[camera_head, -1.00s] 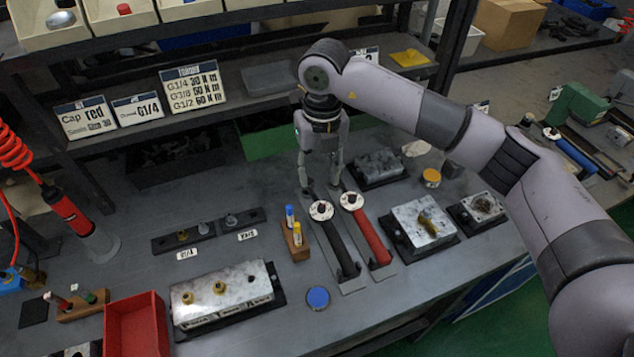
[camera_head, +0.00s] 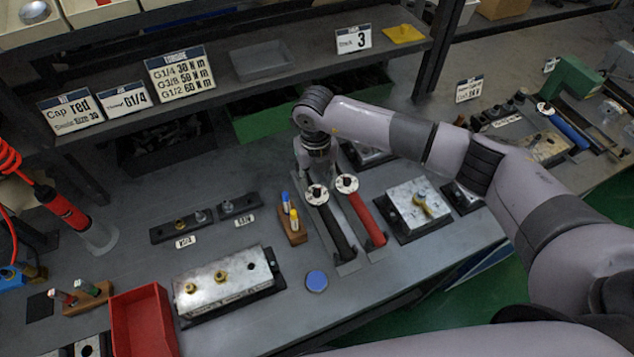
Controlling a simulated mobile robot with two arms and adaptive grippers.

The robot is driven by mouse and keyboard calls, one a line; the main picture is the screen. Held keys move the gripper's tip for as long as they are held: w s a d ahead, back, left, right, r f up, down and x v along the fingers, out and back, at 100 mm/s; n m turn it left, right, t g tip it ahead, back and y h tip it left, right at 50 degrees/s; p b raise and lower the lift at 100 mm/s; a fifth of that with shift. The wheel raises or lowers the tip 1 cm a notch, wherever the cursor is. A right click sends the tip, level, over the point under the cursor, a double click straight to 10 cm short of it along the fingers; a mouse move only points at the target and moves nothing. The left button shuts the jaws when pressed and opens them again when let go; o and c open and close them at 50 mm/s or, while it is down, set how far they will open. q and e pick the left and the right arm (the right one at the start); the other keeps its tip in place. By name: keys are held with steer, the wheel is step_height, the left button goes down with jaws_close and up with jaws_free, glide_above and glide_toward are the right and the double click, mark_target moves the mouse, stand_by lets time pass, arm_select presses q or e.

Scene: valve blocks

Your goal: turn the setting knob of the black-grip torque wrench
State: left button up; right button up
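The black-grip torque wrench (camera_head: 336,230) lies on the bench in a holder, its grip toward the front edge. Its round white setting knob (camera_head: 317,195) with a dark centre is at the far end. A red-grip torque wrench (camera_head: 367,219) with a similar white dial (camera_head: 347,184) lies beside it on the right. My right gripper (camera_head: 315,178) points down just behind the black wrench's knob, close above or beside it. Its fingertips are small and partly hidden, so contact and opening cannot be told. My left gripper is not in view.
A small block with blue and yellow tubes (camera_head: 290,221) stands left of the wrenches. A metal valve block (camera_head: 225,282), a blue cap (camera_head: 316,281) and a red bin (camera_head: 143,320) are nearer the front. Another valve block (camera_head: 418,208) is to the right. A shelf (camera_head: 290,75) overhangs behind.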

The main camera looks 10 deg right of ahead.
mark_target(317, 191)
step_height(317, 191, down, 3)
steer(key=shift+r, duration=0.2)
steer(key=shift+f+p, duration=0.3)
steer(key=shift+f, duration=0.4)
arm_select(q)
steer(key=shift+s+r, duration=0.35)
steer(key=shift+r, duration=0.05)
arm_select(e)
jaws_close()
